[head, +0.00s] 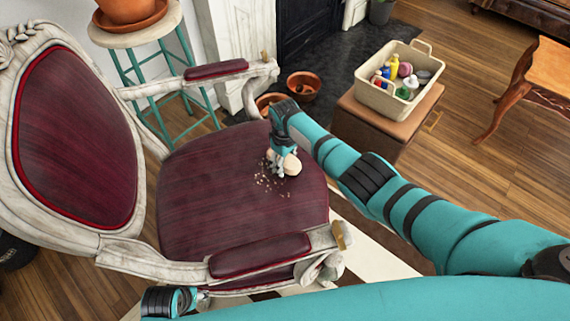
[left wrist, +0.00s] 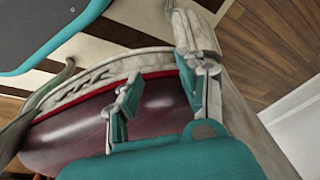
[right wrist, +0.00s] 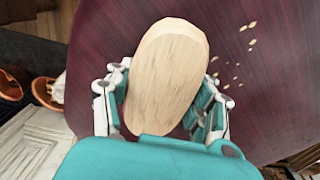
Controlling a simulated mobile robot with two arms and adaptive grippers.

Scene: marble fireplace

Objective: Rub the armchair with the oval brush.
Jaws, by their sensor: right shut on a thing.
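The armchair (head: 190,203) has a whitewashed carved frame and dark red upholstery. Pale crumbs (head: 268,187) lie scattered on its seat. My right gripper (head: 281,168) is low over the seat, shut on the oval brush (head: 291,163). In the right wrist view the brush's pale wooden back (right wrist: 168,75) sits between the fingers, with crumbs (right wrist: 240,60) to its right. The bristles are hidden, and I cannot tell whether they touch the seat. My left gripper (head: 197,297) is by the armchair's near side; in the left wrist view its fingers (left wrist: 160,95) are apart and empty.
A beige basket (head: 385,98) with bottles stands on a brown box (head: 380,124) at the right. A teal-legged stool (head: 140,38) with a terracotta pot stands behind the armchair. Small pots (head: 303,86) and a wooden table (head: 545,75) are further back.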

